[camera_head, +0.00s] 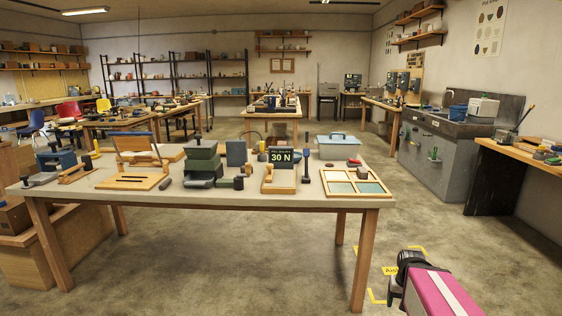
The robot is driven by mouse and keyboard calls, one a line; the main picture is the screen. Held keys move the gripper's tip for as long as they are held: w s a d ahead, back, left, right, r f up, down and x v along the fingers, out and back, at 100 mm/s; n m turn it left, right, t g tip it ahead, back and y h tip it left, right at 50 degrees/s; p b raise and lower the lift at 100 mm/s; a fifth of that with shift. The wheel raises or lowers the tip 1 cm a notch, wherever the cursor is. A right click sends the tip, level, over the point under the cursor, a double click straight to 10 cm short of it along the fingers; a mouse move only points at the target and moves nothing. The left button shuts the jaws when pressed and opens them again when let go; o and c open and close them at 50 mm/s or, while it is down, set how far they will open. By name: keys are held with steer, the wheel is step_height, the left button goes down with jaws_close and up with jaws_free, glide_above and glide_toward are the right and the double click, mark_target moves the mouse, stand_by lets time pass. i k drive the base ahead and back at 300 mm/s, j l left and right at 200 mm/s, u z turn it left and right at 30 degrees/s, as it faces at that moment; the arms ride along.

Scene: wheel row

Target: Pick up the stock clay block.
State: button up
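I cannot tell for sure which thing is the stock clay block. On the near worktable (240,196), dark grey-green blocks (203,160) are stacked left of the middle. My gripper (393,291) is the dark end of my pink arm at the bottom right, over the floor. It is well apart from the table and its things. Its fingers are small and partly hidden, so its opening is unclear.
A sign reading 30 N (280,156), a wooden divided tray (355,183), a light blue case (339,145) and a wooden frame stand (138,162) crowd the table. Yellow floor marks (377,296) lie near my gripper. A sink unit (437,150) stands at right. Floor between is clear.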

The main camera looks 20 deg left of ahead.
mark_target(361, 172)
steer(key=i+j, duration=0.1)
steer(key=j, duration=0.45)
steer(key=i+j+z, duration=0.1)
steer(key=j, duration=0.4)
steer(key=i+j, duration=0.15)
steer(key=j, duration=0.4)
steer(key=i+j+z, duration=0.1)
steer(key=j, duration=0.45)
